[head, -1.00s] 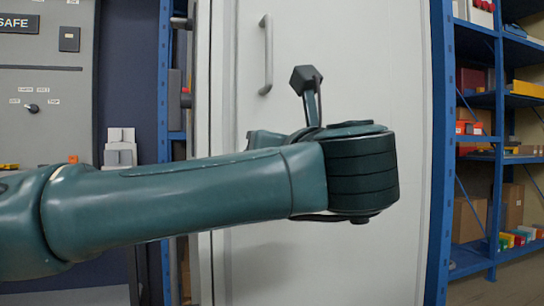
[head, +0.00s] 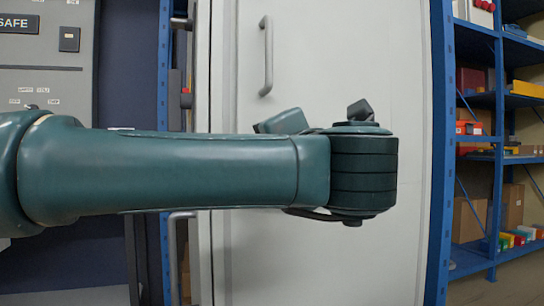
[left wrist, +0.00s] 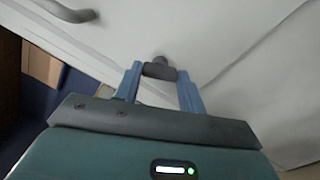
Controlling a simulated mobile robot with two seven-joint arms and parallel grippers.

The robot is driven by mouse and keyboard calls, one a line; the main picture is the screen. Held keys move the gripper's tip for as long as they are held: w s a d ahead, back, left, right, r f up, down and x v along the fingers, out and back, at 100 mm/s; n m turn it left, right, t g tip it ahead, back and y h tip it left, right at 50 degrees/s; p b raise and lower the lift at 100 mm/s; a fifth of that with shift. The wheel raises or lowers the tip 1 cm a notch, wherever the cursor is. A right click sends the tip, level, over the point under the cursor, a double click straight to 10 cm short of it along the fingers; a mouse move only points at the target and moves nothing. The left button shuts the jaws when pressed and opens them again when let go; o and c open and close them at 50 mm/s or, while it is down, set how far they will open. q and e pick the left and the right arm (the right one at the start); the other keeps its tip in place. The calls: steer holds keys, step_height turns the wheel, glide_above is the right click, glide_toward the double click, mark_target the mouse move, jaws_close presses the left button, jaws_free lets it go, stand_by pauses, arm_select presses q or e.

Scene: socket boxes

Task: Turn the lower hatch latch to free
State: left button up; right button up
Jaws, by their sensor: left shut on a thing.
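In the left wrist view, my left gripper (left wrist: 160,82) has its two blue fingers on either side of a dark grey latch knob (left wrist: 160,69), which stands out from a white door panel (left wrist: 225,30). The gripper is shut on this knob. In the head view, my left arm crosses the picture in front of the white door (head: 350,60) and hides the latch and the gripper's fingers. My right gripper is in neither view.
A grey control panel (head: 35,80) stands at the left. Blue shelving (head: 493,150) with boxes stands at the right.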

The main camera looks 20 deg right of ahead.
arm_select(q)
steer(key=shift+m+p, duration=0.45)
steer(key=shift+m, duration=1.95)
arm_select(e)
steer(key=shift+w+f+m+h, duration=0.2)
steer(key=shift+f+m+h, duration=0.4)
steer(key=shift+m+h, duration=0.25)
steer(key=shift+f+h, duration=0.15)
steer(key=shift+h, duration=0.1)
arm_select(q)
steer(key=o, duration=1)
